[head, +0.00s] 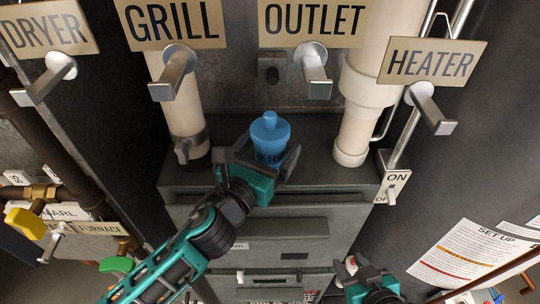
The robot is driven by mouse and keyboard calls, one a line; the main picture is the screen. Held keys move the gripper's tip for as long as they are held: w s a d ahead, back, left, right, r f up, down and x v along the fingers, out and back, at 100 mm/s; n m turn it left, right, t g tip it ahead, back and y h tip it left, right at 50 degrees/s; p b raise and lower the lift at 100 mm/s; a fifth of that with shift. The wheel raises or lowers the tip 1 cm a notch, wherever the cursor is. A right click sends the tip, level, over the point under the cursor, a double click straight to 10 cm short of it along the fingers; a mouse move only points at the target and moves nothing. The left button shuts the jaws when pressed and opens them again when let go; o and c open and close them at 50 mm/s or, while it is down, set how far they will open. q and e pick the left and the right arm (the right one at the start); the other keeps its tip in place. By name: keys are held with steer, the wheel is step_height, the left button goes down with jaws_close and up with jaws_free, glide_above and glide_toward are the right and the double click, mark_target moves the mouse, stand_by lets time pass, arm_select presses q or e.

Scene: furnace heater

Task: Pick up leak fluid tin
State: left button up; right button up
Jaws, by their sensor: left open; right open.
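A blue tin (269,137) with a narrow cap stands upright on the dark metal ledge (230,124) in the middle of the head view. Dark lettering shows on its front, partly hidden low down. My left gripper (267,157) is open, with one finger on each side of the tin's lower body. I cannot tell whether the fingers touch it. My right gripper (354,268) is open at the bottom right, away from the tin and below the ledge's level in the picture.
Pale pipes stand left (182,110) and right (355,120) of the tin. Levers labelled DRYER, GRILL, OUTLET and HEATER (432,62) hang above. An ON switch plate (393,185) is at right. A yellow valve handle (25,223) and a paper notice (480,255) flank the cabinet.

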arm_select(q)
steer(key=shift+x, duration=1.15)
steer(key=c, duration=1.5)
steer(key=shift+r, duration=0.15)
steer(key=shift+c, duration=0.4)
